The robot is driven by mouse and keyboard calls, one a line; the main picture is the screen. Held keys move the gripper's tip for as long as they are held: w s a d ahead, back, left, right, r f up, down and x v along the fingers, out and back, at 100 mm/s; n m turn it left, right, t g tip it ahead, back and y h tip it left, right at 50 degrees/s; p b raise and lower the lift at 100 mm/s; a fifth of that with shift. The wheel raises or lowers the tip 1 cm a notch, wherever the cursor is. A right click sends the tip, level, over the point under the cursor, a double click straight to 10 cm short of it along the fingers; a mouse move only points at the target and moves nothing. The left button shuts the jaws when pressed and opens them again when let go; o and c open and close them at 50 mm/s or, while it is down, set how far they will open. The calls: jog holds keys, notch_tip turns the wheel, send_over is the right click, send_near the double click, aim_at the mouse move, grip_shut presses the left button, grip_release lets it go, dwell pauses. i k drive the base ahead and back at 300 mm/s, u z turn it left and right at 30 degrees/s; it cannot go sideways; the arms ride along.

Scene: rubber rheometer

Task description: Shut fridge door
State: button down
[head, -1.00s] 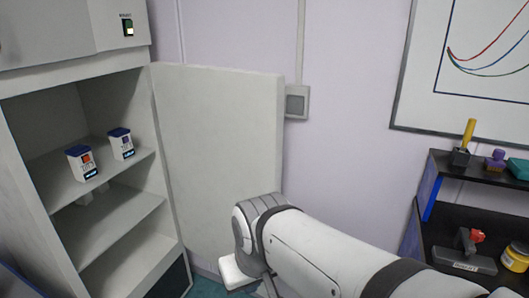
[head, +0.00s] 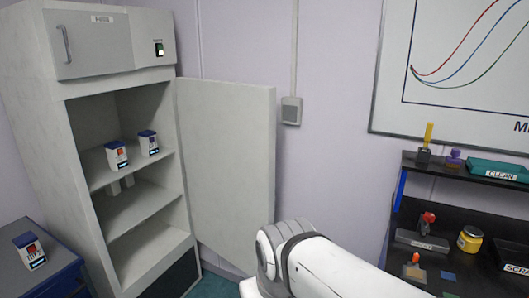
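The fridge (head: 63,150) stands at the left in the head view, a tall pale cabinet with its lower compartment open. Its door (head: 228,165) is swung wide open to the right, hinged at the compartment's right side. Two small white containers with blue lids, one on the left (head: 117,156) and one on the right (head: 149,143), stand on the upper shelf. My arm reaches in from the bottom right, and its wrist is below and in front of the door's lower right corner. My gripper's fingers are below the picture's edge.
A similar container (head: 30,250) stands on a dark blue cabinet (head: 55,278) at lower left. At right, a dark shelf unit (head: 456,233) holds a teal tray (head: 497,170), a yellow jar (head: 470,239) and small tools. A wall box (head: 291,111) is right of the door.

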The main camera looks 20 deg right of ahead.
aim_at(228, 128)
jog(key=u, duration=0.1)
jog(key=i, duration=1.4)
jog(key=z, duration=0.05)
